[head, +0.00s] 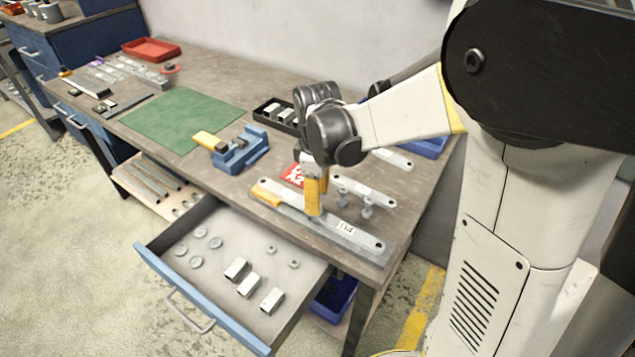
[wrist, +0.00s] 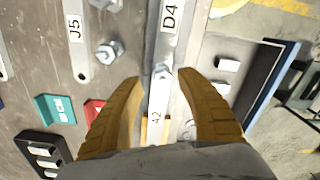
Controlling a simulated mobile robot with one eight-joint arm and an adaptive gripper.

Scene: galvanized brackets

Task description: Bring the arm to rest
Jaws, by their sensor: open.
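My gripper (head: 313,210) points down over the front right of the workbench (head: 215,75). Its yellow fingers are apart. In the wrist view, the open fingertips (wrist: 160,80) lie on either side of a long grey bracket labelled D4 (wrist: 166,40), with a small bolt (wrist: 162,73) on it between them. Nothing is visibly gripped. The D4 bracket also shows in the head view (head: 365,242), along the bench's front edge. I cannot tell how far the fingertips are above it.
An open drawer (head: 160,262) with nuts and metal blocks juts out below the bench front. Bolts (head: 367,207) stand behind the D4 bracket. A blue vise (head: 240,150), black tray (head: 266,117) and blue bin (head: 428,147) are nearby. The green mat (head: 180,118) is clear.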

